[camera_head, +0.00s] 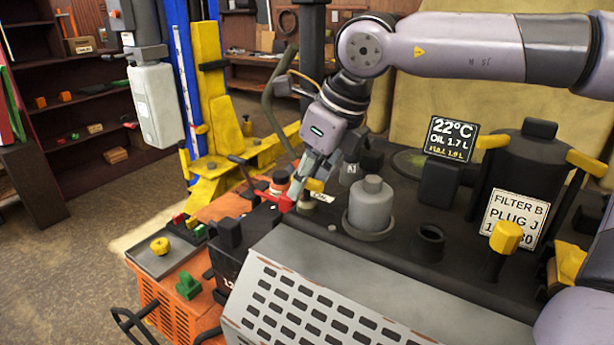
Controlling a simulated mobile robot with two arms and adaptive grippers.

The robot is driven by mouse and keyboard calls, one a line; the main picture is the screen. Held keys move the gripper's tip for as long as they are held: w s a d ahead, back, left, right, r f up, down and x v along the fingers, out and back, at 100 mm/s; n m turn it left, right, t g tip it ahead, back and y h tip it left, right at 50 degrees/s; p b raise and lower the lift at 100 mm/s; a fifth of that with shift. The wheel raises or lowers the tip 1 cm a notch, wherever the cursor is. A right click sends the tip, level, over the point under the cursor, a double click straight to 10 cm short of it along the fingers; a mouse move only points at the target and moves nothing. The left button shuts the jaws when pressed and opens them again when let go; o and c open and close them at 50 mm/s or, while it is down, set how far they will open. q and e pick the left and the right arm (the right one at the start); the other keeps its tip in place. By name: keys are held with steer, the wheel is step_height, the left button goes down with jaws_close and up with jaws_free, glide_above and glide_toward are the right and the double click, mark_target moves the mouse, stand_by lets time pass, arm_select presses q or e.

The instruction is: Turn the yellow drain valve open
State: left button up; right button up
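My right gripper (306,180) reaches down from the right arm over the left end of the dark mower engine deck (335,235). Its fingers point down beside a small yellow part (314,185) with a pale tag and a red handle (285,203). I cannot tell whether the fingers touch either part. Their gap is too small to read. A yellow knob (506,236) stands on the right of the deck, in front of the sign that reads FILTER B, PLUG J. I cannot tell which yellow part is the drain valve. My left gripper is out of view.
A grey cylinder (370,205) stands right of the gripper. A display (451,138) reads 22°C, oil 1.7 L. A black tank (522,165) rises at the right. An orange cart (185,300) with a tray (163,262) stands at the left. Open floor lies further left.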

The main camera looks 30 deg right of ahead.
steer(key=shift+c, duration=0.3)
jaws_close()
steer(key=shift+n, duration=0.3)
steer(key=n+y, duration=0.1)
steer(key=n, duration=0.2)
steer(key=shift+r+g+p, duration=0.1)
steer(key=shift+g+p, duration=0.2)
steer(key=shift+g, duration=0.1)
steer(key=n+g+y+p, duration=0.1)
steer(key=n, duration=0.3)
steer(key=shift+n, duration=0.4)
steer(key=n+g+p, duration=0.1)
steer(key=n+g, duration=0.1)
steer(key=n, duration=0.2)
steer(key=shift+n+y, duration=0.3)
steer(key=shift+y, duration=0.1)
steer(key=n+g, duration=0.2)
steer(key=n, duration=0.2)
steer(key=shift+n, duration=0.4)
steer(key=shift+h, duration=0.3)
